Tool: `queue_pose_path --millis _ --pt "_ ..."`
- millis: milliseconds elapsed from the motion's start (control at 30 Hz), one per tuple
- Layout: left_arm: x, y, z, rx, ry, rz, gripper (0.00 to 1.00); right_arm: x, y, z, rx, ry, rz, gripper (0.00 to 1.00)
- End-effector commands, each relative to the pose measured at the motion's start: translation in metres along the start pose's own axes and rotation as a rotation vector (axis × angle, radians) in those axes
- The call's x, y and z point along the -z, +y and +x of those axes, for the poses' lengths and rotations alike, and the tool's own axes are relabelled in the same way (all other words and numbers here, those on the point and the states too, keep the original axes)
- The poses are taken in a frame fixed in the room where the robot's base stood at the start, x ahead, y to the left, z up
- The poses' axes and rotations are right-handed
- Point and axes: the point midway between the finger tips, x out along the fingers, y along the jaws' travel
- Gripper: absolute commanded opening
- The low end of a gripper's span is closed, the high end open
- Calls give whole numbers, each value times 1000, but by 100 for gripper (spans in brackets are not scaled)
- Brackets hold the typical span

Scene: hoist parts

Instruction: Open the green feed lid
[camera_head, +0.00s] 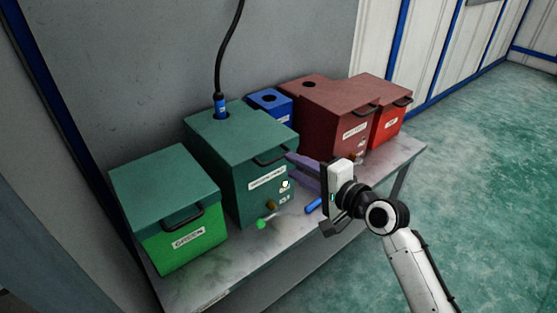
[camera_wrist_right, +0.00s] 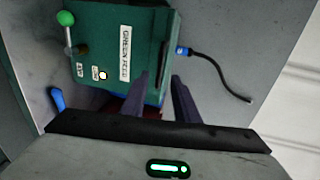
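The green feed box (camera_head: 262,195) is dark teal and stands in the middle of the bench, with its label on the front. Its flat lid (camera_head: 235,130) lies shut, with a dark bar handle (camera_head: 271,156) at the front edge. In the right wrist view the box front (camera_wrist_right: 100,30) shows sideways, with the label reading green feed. My right gripper (camera_head: 291,168) is open, with two purple-grey fingers pointing at the box near the handle's right end. The fingers (camera_wrist_right: 159,80) are apart in the wrist view; whether they touch the handle cannot be told. My left gripper is out of view.
A bright green box (camera_head: 180,240) stands left of the feed box. A dark red box (camera_head: 330,125), a bright red box (camera_head: 388,125) and a blue box (camera_head: 268,98) stand right. A green-knobbed lever (camera_head: 261,224) juts out in front. A black hose (camera_head: 218,55) enters the lid top.

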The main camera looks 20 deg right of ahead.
Motion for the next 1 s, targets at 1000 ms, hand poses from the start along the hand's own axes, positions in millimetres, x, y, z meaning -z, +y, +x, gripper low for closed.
queue_pose_path --millis 1000 --pt "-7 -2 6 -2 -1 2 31 0 2 74 -4 1 -4 0"
